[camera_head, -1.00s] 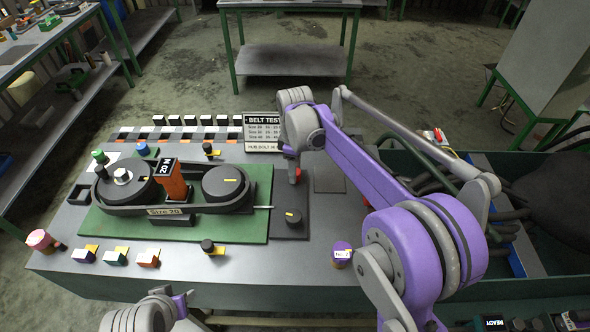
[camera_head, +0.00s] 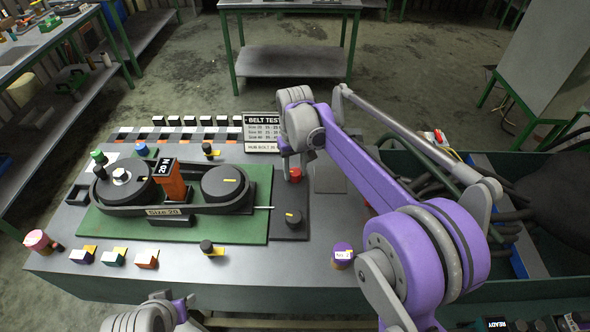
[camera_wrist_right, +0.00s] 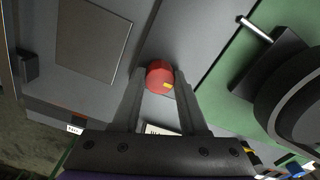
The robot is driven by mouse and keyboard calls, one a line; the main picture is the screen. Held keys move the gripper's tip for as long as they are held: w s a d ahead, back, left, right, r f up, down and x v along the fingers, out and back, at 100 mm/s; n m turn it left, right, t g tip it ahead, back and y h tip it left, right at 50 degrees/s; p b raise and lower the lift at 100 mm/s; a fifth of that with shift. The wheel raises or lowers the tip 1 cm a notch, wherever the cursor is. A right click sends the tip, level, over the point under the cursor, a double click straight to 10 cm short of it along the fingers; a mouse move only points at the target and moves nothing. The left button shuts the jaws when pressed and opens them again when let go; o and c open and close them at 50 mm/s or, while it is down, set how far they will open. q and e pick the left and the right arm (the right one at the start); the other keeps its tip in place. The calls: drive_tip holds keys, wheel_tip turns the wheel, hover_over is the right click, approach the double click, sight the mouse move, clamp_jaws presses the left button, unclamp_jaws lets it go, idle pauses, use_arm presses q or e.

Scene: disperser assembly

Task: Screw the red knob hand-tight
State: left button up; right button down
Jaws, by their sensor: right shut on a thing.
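The red knob (camera_head: 296,175) sits on the dark plate at the right end of the green board, partly covered by my right gripper in the head view. In the right wrist view the red knob (camera_wrist_right: 160,76) stands between the two fingertips, with a yellow mark on its side. My right gripper (camera_wrist_right: 161,82) is shut on it from above, a finger on each side. The knob's underside and thread are hidden. Of my left arm only a part shows at the bottom left of the head view; its jaws do not show.
A belt (camera_head: 152,212) runs around two black pulleys on the green board (camera_head: 108,222), left of the knob. A black knob with a yellow mark (camera_head: 293,217) stands nearer on the dark plate. A purple knob (camera_head: 342,252) stands near the table's front edge. A sign (camera_head: 262,128) stands behind.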

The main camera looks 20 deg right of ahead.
sight(295, 172)
drive_tip(key=m, duration=0.6)
drive_tip(key=shift+m, duration=0.4)
idle(0.3)
drive_tip(key=shift+c, duration=2.2)
unclamp_jaws()
wheel_tip(295, 172, up, 11)
drive_tip(key=shift+p, duration=0.3)
drive_tip(key=shift+f, duration=0.1)
